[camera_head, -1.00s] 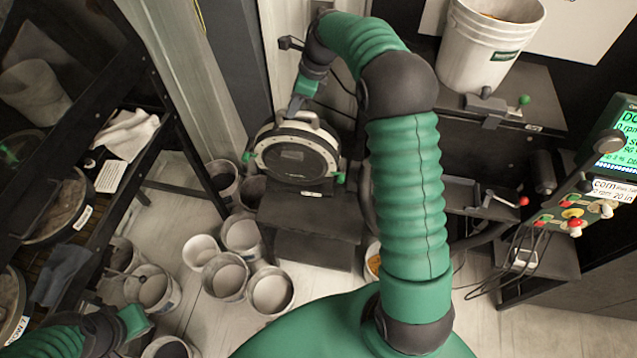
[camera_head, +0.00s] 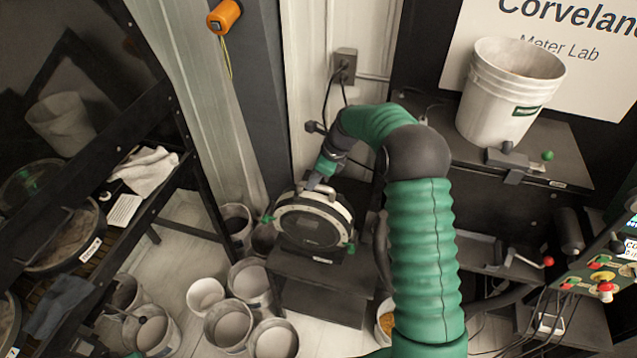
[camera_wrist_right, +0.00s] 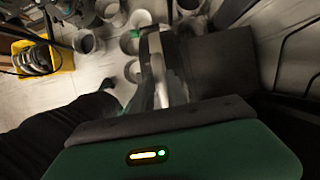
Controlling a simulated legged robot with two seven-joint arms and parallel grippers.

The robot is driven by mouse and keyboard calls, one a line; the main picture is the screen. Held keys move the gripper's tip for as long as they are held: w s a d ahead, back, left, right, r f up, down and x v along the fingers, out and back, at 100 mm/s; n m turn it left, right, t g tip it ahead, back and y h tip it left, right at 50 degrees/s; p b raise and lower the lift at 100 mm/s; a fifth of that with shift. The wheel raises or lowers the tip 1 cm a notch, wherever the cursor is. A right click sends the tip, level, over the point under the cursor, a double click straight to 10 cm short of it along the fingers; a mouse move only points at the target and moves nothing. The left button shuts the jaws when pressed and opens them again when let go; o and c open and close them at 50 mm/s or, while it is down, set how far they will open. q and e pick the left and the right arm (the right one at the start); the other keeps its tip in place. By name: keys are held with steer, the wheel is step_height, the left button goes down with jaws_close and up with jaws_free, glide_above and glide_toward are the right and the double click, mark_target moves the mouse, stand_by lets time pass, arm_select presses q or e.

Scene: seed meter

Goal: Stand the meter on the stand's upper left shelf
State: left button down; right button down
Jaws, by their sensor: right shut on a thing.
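The meter (camera_head: 308,222) is a round black-faced disc with a pale rim and green tabs. It stands upright, facing me, at the black stepped stand (camera_head: 322,310) left of centre. I cannot tell whether its base rests on the top or hangs just over it. My right gripper (camera_head: 316,186) is shut on the meter's top, reaching down from behind. In the right wrist view the meter (camera_wrist_right: 165,75) shows edge-on and blurred below the gripper.
Several buckets (camera_head: 229,325) crowd the floor left of the stand. A dark rack (camera_head: 168,190) with more round meters and a white cloth (camera_head: 147,170) is at the left. A bench (camera_head: 545,160) with a white bucket (camera_head: 508,92) is at the right. A yellow crate (camera_wrist_right: 62,60) shows in the wrist view.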

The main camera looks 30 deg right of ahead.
mark_target(314, 196)
steer(key=shift+w+d+f, duration=0.1)
steer(key=shift+w+f, duration=0.05)
steer(key=shift+f, duration=0.35)
steer(key=shift+w+f, duration=0.15)
steer(key=shift+f, duration=0.35)
steer(key=shift+s+f+p, duration=0.1)
steer(key=shift+f+p, duration=0.35)
steer(key=shift+f, duration=1.1)
steer(key=c, duration=1.7)
jaws_free()
steer(key=shift+s+f, duration=0.2)
steer(key=shift+f, duration=0.05)
steer(key=o, duration=0.4)
steer(key=shift+s+a+r, duration=0.1)
steer(key=shift+a, duration=0.1)
